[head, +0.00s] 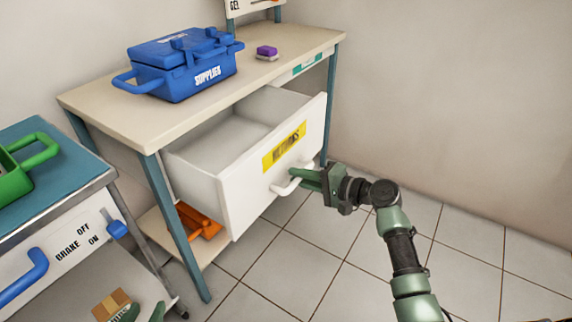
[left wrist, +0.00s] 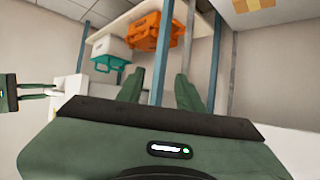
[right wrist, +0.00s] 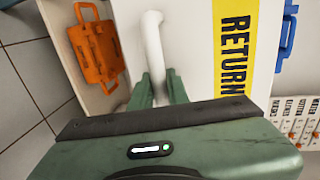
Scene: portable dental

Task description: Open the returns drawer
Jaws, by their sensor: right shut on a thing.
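The white returns drawer (head: 235,188) is pulled well out from under the beige-topped table. Its visible inside looks empty. A yellow label (head: 285,147) is on its front, reading RETURN in the right wrist view (right wrist: 236,45). My right gripper (head: 299,180) is shut on the white drawer handle (head: 285,188), in front of the drawer; the right wrist view shows the handle (right wrist: 154,45) running between its fingers. My left gripper (head: 141,313) is low at the bottom edge of the head view. Its fingers (left wrist: 160,82) stand apart with nothing held between them.
A blue SUPPLIES box (head: 185,68) and a purple-topped block (head: 266,53) stand on the table (head: 120,118). An orange case (head: 200,222) lies on the lower shelf. A cart (head: 65,205) with a green tray (head: 12,180) stands left. Tiled floor at right is clear.

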